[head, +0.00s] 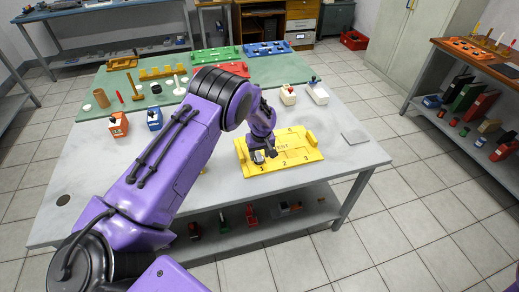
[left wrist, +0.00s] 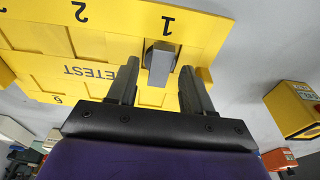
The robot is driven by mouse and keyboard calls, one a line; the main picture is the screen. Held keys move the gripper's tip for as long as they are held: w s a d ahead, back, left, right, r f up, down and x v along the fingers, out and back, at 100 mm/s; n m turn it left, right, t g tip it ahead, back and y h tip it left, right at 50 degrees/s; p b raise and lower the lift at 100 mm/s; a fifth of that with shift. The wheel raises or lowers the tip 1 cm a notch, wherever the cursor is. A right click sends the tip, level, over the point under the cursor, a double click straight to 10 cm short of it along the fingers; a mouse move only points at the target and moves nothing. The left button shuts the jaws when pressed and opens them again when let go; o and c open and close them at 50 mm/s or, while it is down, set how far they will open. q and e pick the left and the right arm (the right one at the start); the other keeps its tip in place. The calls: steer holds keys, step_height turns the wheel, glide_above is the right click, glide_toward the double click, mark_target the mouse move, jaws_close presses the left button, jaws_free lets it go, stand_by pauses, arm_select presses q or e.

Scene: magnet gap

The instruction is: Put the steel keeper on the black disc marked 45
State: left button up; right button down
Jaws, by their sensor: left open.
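A grey metal block, likely the steel keeper (left wrist: 160,58), stands on the yellow board (left wrist: 210,32) next to the number 1. My left gripper (left wrist: 160,72) is open, with one finger on each side of the block. A gap shows on each side in the left wrist view. In the head view the left gripper (head: 265,155) is low over the front left of the yellow board (head: 290,165). I cannot make out a black disc marked 45; any marking is too small to read. My right gripper is not in view.
A grey table (head: 350,105) carries the board, with a grey plate (head: 355,136) to its right. A green mat (head: 95,110) with racks and small parts lies behind.

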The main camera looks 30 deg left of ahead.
mark_target(260, 161)
arm_select(q)
step_height(260, 161, up, 12)
steer(key=s+d+b, duration=0.1)
steer(key=shift+d+f, duration=0.2)
steer(key=shift+s+f, duration=0.1)
steer(key=shift+s, duration=0.05)
